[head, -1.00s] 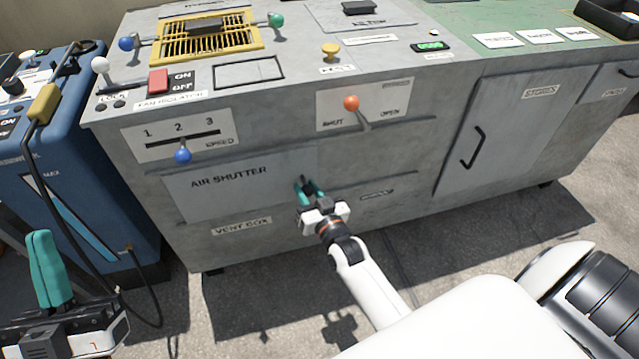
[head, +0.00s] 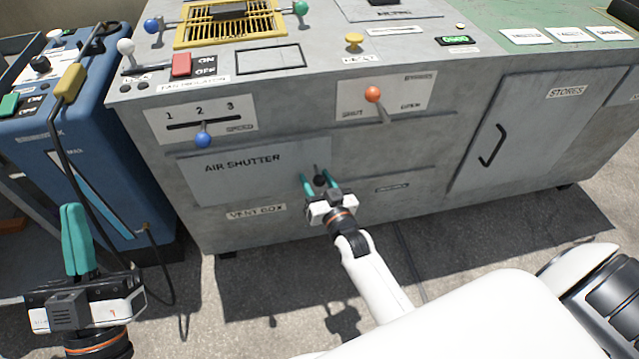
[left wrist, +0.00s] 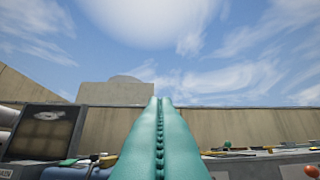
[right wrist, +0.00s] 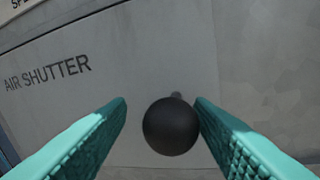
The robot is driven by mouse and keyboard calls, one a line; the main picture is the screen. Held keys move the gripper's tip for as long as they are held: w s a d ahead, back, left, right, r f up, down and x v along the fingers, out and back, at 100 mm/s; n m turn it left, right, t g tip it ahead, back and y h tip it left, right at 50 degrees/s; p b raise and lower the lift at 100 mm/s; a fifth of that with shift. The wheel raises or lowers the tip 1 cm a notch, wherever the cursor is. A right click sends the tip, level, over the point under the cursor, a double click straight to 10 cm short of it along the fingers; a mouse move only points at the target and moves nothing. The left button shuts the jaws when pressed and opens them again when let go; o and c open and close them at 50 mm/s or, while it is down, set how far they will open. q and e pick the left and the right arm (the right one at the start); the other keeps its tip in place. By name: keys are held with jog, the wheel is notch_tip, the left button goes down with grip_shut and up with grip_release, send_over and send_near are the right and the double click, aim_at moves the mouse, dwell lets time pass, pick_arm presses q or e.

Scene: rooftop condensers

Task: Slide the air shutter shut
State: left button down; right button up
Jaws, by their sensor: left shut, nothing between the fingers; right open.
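The air shutter (head: 225,182) is a flat grey panel with its name printed on it, low on the front of the grey cabinet; the lettered panel (right wrist: 90,105) fills much of the right wrist view. A round black knob (right wrist: 170,126) sticks out near its right end. My right gripper (head: 319,183) is open at the knob, with one teal finger on each side. In the right wrist view the knob lies closer to the right finger; I cannot tell whether they touch. My left gripper (head: 75,210) is shut and empty, pointing upward, away from the cabinet.
Above the shutter are a blue-knobbed speed slider (head: 203,140) and an orange-knobbed lever (head: 373,94). A stores door (head: 530,125) with a black handle is to the right. A blue machine (head: 90,170) with a hanging cable stands at left, close to my left gripper.

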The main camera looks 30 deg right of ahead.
jog(key=s+p, duration=0.2)
jog(key=s, duration=0.3)
jog(key=shift+s+a+r, duration=0.1)
jog(key=shift+s, duration=0.3)
pick_arm(q)
jog(key=w+f+g+y+p, duration=0.1)
jog(key=w+f+g+y, duration=0.1)
jog(key=f+g, duration=0.6)
jog(key=shift+w+a+f+y, duration=0.4)
jog(key=shift+w+f, duration=0.2)
jog(key=shift+f, duration=0.6)
pick_arm(e)
jog(key=s, duration=0.6)
jog(key=shift+a, duration=0.2)
jog(key=shift+s, duration=0.1)
